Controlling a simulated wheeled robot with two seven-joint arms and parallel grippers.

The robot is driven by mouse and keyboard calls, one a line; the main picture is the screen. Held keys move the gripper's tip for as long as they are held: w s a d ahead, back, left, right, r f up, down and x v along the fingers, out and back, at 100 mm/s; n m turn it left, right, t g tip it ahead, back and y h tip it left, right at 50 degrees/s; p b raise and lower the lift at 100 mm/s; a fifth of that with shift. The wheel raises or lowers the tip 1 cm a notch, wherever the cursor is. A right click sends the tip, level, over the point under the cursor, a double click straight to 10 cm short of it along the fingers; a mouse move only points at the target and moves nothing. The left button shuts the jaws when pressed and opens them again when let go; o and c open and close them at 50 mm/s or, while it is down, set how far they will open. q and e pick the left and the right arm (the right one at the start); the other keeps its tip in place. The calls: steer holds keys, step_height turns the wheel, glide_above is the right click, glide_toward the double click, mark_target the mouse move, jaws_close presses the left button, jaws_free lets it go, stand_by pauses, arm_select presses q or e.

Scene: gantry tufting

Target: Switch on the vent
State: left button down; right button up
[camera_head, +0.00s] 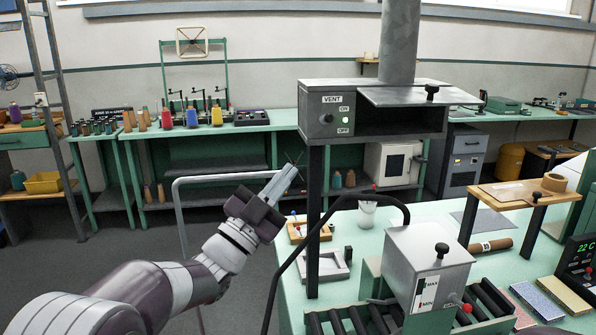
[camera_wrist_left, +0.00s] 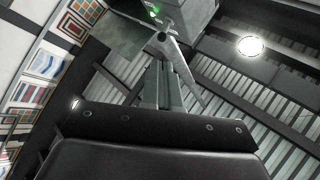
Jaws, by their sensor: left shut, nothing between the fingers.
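The vent box (camera_head: 320,88) is a grey metal housing with a VENT label, on a dark post at the front edge of the green bench. I cannot tell the knob's exact position. My right gripper is out of view.
A grey duct (camera_head: 398,40) rises from the vent box. A bent grey rail (camera_head: 215,178) stands behind my left arm. A metal box with MAX and MIN marks (camera_head: 425,265) stands over rollers at front right. Open floor lies at the left.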

arm_select(q)
steer(key=a+f+n+g+y, duration=0.1)
steer(key=a+f+n+y, duration=0.2)
steer(key=f+y, duration=0.3)
steer(key=a+f+n+g+y, duration=0.2)
steer(key=a+f+n+y, duration=0.15)
steer(key=f, duration=0.45)
steer(key=a+f+n+g+y, duration=0.1)
steer(key=a+f+n+y, duration=0.25)
steer(key=f, duration=0.35)
steer(key=s+a+f+n+g+y, duration=0.4)
steer(key=s+f+g, duration=0.3)
steer(key=s+f, duration=0.45)
steer(key=s+f+n+g, duration=0.1)
steer(key=s+g, duration=0.1)
steer(key=s, duration=0.5)
steer(key=s+f+g+p, duration=0.1)
steer(key=s+g, duration=0.2)
steer(key=s, duration=0.4)
steer(key=shift+s+a+f+n+g, duration=0.25)
steer(key=shift+a+f+n+g, duration=0.1)
steer(key=shift+a+n, duration=0.1)
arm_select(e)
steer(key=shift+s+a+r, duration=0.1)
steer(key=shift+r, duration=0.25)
